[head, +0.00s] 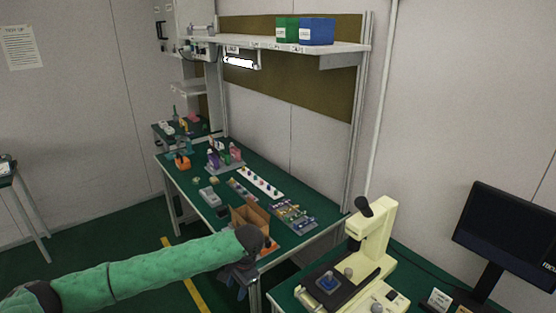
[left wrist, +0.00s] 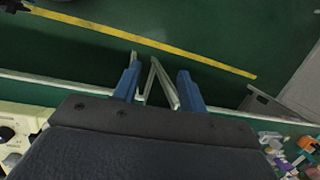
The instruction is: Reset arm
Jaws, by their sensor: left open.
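My left arm, in a green sleeve, reaches in from the left in the head view. Its dark gripper (head: 238,284) points down by the near end of the green bench, close to a cardboard box. In the left wrist view two blue fingers stand apart, and the left gripper (left wrist: 158,74) is open with nothing between them. Beyond the fingers are green floor and thin metal bars. My right gripper is in neither view.
The green bench (head: 180,178) carries the cardboard box (head: 250,217), a white strip (head: 260,182) and several small parts. A cream microscope (head: 373,243) and a monitor (head: 508,237) stand at the right. A yellow floor line (left wrist: 150,42) crosses open floor.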

